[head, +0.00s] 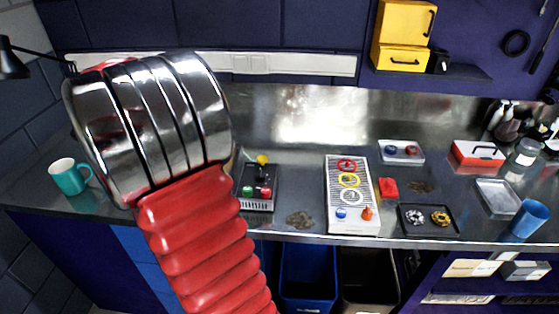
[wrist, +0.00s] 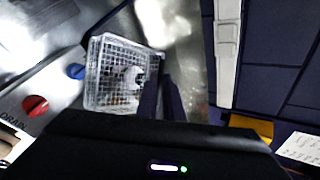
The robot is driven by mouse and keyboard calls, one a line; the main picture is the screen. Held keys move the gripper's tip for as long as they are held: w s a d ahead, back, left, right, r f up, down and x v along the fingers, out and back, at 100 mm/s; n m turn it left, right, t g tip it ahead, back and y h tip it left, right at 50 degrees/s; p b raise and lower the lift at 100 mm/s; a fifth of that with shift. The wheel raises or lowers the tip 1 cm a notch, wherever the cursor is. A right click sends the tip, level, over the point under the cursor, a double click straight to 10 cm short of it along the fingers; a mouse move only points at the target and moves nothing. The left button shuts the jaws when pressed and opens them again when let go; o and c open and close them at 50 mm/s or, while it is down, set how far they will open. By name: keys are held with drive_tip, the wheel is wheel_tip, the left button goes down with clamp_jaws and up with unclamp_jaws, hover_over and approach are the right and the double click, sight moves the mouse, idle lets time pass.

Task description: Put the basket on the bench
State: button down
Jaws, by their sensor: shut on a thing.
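The basket (wrist: 93,72) is a pale, square wire-mesh container in the wrist view, left of my fingers. Small dark and light things show inside it, too blurred to name. My gripper (wrist: 163,92) is shut on the basket at its right side, with dark fingers at the rim. In the head view my red and chrome arm hides the gripper and the basket. The bench (head: 300,115) is a long shiny metal top across the head view. I cannot tell whether the basket touches it.
A teal mug (head: 70,177) stands at the bench's left end. A red knob (wrist: 35,105) and blue knob (wrist: 76,71) lie left of the basket.

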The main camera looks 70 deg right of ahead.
drive_tip(key=s+d+f+m+g, duration=0.1)
drive_tip(key=s+d, duration=0.3)
drive_tip(key=s, duration=0.6)
drive_tip(key=s+d+m+g+y, duration=0.1)
drive_tip(key=s+d, duration=0.4)
drive_tip(key=s, duration=0.6)
drive_tip(key=s+d+f+m+g, duration=0.1)
drive_tip(key=s+d, duration=0.3)
drive_tip(key=s, duration=0.6)
drive_tip(key=shift+s+d+f+m+y, duration=0.2)
drive_tip(key=shift+f+m+y, duration=0.1)
drive_tip(key=shift+m, duration=0.4)
wheel_tip(320, 180, down, 6)
drive_tip(key=shift+g, duration=0.3)
drive_tip(key=shift+f, duration=0.15)
drive_tip(key=shift+w+f, duration=0.1)
drive_tip(key=shift+f, duration=1.75)
drive_tip(key=c, duration=1.9)
unclamp_jaws()
